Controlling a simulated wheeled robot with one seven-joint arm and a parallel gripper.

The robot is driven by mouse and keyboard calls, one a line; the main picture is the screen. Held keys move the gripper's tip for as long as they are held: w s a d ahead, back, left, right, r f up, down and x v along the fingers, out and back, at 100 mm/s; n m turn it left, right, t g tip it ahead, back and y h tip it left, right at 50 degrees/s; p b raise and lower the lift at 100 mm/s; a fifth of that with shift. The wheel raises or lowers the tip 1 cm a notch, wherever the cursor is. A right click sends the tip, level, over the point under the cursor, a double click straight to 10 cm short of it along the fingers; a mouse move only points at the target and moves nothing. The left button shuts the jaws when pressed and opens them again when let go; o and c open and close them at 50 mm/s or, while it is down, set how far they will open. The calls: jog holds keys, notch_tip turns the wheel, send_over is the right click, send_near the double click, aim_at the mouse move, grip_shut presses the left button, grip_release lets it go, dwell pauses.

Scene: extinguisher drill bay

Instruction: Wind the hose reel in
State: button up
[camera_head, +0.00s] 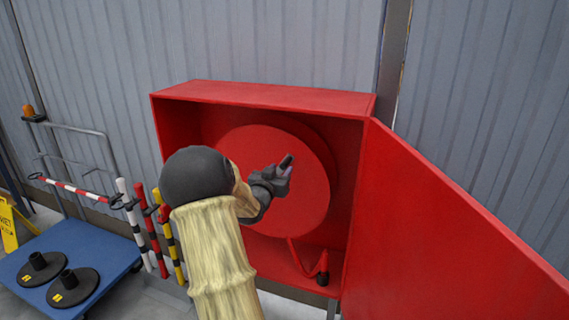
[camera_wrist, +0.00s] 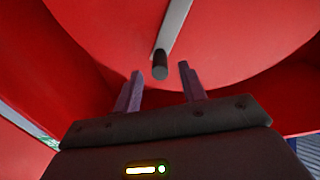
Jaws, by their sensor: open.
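The red hose reel (camera_head: 308,195) is a round disc inside an open red cabinet (camera_head: 260,97) on the wall. A dark crank handle (camera_head: 286,161) shows on its face; in the wrist view the dark handle (camera_wrist: 160,64) sits at the end of a pale crank arm (camera_wrist: 174,28). My gripper (camera_head: 283,171) is in front of the reel. In the wrist view its two purple-grey fingers (camera_wrist: 160,86) are apart, with the handle just beyond and between their tips. A red hose end with a nozzle (camera_head: 323,270) hangs at the cabinet's lower right. My arm hides the reel's lower left.
The cabinet's red door (camera_head: 450,235) stands wide open to the right. At left, a blue trolley (camera_head: 112,262) bears black bases (camera_head: 73,288), beside striped posts (camera_head: 152,228) and a yellow sign (camera_head: 8,228). A ribbed grey wall (camera_head: 270,45) stands behind.

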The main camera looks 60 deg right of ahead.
aim_at(282, 167)
jog(key=x, duration=0.4)
jog(key=shift+d+p, duration=0.2)
jog(key=shift+p, duration=0.15)
grip_shut()
